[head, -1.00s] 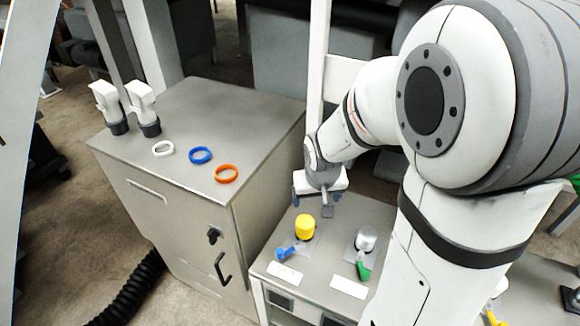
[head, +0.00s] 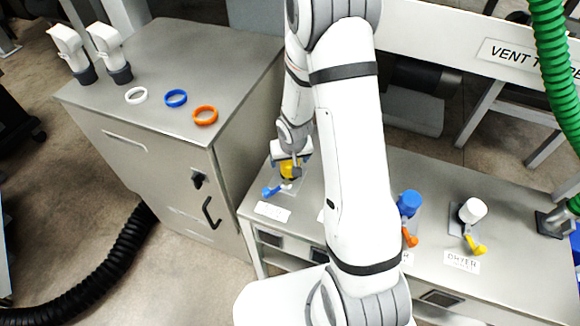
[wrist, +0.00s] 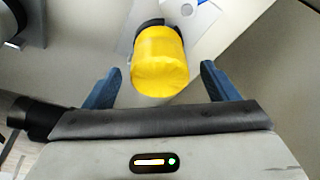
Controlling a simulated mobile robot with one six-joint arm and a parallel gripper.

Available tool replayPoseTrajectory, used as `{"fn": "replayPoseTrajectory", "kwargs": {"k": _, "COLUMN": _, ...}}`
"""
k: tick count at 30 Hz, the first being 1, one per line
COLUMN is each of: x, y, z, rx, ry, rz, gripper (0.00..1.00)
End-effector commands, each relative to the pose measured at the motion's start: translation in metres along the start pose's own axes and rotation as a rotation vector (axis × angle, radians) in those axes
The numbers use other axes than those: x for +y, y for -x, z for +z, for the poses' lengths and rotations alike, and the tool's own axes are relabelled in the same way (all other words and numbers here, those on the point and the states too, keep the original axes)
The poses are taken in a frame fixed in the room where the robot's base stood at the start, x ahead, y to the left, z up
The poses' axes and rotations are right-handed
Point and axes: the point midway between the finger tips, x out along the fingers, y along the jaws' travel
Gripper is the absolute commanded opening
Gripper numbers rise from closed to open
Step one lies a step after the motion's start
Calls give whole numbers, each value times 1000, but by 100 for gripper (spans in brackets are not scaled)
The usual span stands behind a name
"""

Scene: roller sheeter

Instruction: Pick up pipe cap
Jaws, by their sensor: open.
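A yellow pipe cap (head: 287,171) sits on a dark pipe stub on the grey bench, beside a blue valve lever (head: 272,191). My gripper (head: 291,160) is right at this cap and partly covers it. In the wrist view the yellow cap (wrist: 160,62) lies between the two blue fingers of my open gripper (wrist: 159,82), with a gap on each side. A blue cap (head: 409,202) and a white cap (head: 473,209) stand on stubs farther right on the bench. My arm hides part of the bench between the yellow and blue caps.
A grey cabinet (head: 150,110) on the left carries white, blue and orange rings (head: 205,115) and two white fittings (head: 107,45). A black hose (head: 95,280) lies on the floor. A green hose (head: 556,80) hangs at the right.

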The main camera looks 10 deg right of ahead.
Motion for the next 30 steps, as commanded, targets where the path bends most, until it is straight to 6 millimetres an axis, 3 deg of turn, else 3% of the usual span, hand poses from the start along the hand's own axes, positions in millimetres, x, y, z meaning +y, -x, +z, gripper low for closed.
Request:
{"fn": "replayPoseTrajectory", "kwargs": {"k": 1, "x": 0, "y": -13, "z": 2, "rx": -1, "ry": -1, "rz": 0, "gripper": 80}}
{"fn": "replayPoseTrajectory", "kwargs": {"k": 4, "x": 0, "y": -22, "z": 1, "rx": 0, "ry": -1, "rz": 0, "gripper": 80}}
{"fn": "replayPoseTrajectory", "kwargs": {"k": 14, "x": 1, "y": -24, "z": 0, "rx": 0, "ry": -2, "rz": 1, "gripper": 79}}
{"fn": "replayPoseTrajectory", "kwargs": {"k": 30, "x": 1, "y": -24, "z": 0, "rx": 0, "ry": -3, "rz": 1, "gripper": 35}}
